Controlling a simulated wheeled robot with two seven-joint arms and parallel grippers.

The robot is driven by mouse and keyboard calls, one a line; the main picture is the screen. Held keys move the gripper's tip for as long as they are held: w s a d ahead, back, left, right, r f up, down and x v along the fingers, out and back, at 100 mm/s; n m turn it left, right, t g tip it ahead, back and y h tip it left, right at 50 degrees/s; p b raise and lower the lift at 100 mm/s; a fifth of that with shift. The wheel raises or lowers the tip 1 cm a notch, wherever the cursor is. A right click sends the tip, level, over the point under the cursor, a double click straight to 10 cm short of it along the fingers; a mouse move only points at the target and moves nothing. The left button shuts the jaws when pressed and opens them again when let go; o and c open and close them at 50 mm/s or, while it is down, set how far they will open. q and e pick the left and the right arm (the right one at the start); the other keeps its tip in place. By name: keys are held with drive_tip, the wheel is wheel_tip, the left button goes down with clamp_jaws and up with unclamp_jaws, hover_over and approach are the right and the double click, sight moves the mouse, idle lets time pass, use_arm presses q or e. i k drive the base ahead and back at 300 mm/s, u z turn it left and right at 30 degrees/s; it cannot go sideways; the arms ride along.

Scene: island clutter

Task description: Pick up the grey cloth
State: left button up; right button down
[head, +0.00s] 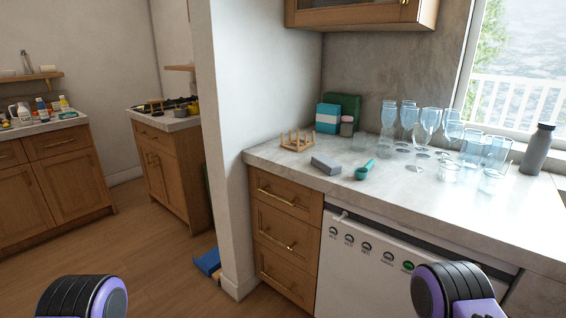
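A small grey, flat-sided block (326,164) lies near the front edge of the counter. It may be the grey cloth folded up, but I cannot tell cloth from sponge at this size. Nothing else in view looks like a grey cloth. Neither of my grippers is in view. Only rounded black and purple parts of my arms show at the bottom left and bottom right, well apart from the grey block.
On the counter (410,190), a teal scoop (365,170) lies right of the grey block and a wooden peg rack (297,140) stands behind it. Several glasses (428,122) and a grey bottle (537,149) stand farther right. A white dishwasher (362,265) is below.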

sight(327, 165)
drive_tip(key=u, duration=0.25)
drive_tip(key=i, duration=1.7)
drive_tip(key=z, duration=0.8)
